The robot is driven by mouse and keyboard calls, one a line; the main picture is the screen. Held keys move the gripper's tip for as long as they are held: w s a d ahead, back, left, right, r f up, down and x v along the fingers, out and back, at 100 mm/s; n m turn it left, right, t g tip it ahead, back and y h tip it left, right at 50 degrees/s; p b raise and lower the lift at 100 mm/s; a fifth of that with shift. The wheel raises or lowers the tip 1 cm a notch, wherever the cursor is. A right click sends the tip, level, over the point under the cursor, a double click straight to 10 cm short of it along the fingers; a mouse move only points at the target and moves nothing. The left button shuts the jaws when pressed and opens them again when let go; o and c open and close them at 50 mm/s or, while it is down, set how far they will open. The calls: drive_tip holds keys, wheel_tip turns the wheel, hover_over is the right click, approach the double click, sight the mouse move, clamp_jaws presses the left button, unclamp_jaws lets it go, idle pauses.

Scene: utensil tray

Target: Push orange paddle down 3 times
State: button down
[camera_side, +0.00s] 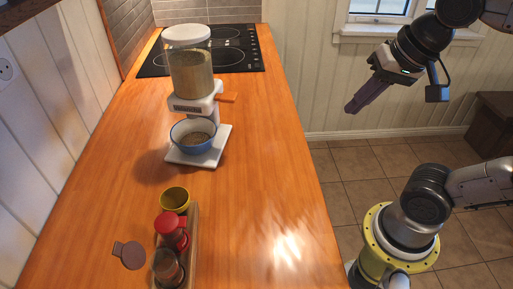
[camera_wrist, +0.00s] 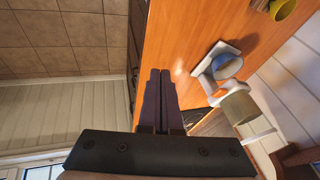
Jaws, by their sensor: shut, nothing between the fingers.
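An orange paddle (camera_side: 227,97) sticks out to the right from the white head of a dispenser (camera_side: 190,70) on the wooden counter. The dispenser has a clear jar of grain with a white lid. A blue bowl (camera_side: 193,134) with some grain in it stands on the white base below. My gripper (camera_side: 352,108) is shut and empty, in the air right of the counter and well apart from the paddle. In the wrist view my gripper (camera_wrist: 160,72) points toward the counter edge.
A black cooktop (camera_side: 235,48) lies behind the dispenser. A wooden rack (camera_side: 192,235) with a yellow cup (camera_side: 174,199), a red-lidded jar (camera_side: 171,229) and a dark jar (camera_side: 168,266) stands in front. The counter right of the dispenser is clear.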

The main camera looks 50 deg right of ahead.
drive_tip(key=shift+s+f+n, duration=0.3)
drive_tip(key=shift+f+n, duration=0.5)
drive_tip(key=shift+n, duration=0.55)
drive_tip(key=shift+s+f+n, duration=0.35)
drive_tip(key=shift+f+n, duration=0.5)
drive_tip(key=shift+n, duration=0.45)
drive_tip(key=shift+s+f+n, duration=0.3)
drive_tip(key=shift+f+n, duration=0.5)
drive_tip(key=shift+n, duration=0.55)
drive_tip(key=w+r+n+t+h, duration=0.1)
drive_tip(key=w+r+n+t, duration=0.3)
drive_tip(key=w+r, duration=0.9)
drive_tip(key=w+a+f+n, duration=0.1)
drive_tip(key=w+a+n, duration=0.1)
drive_tip(key=w, duration=0.5)
drive_tip(key=w+a+n, duration=0.2)
drive_tip(key=w+a, duration=0.2)
drive_tip(key=w, duration=0.4)
drive_tip(key=shift+a+f+y, duration=0.25)
drive_tip(key=shift+f+y, duration=0.05)
drive_tip(key=shift+f, duration=0.05)
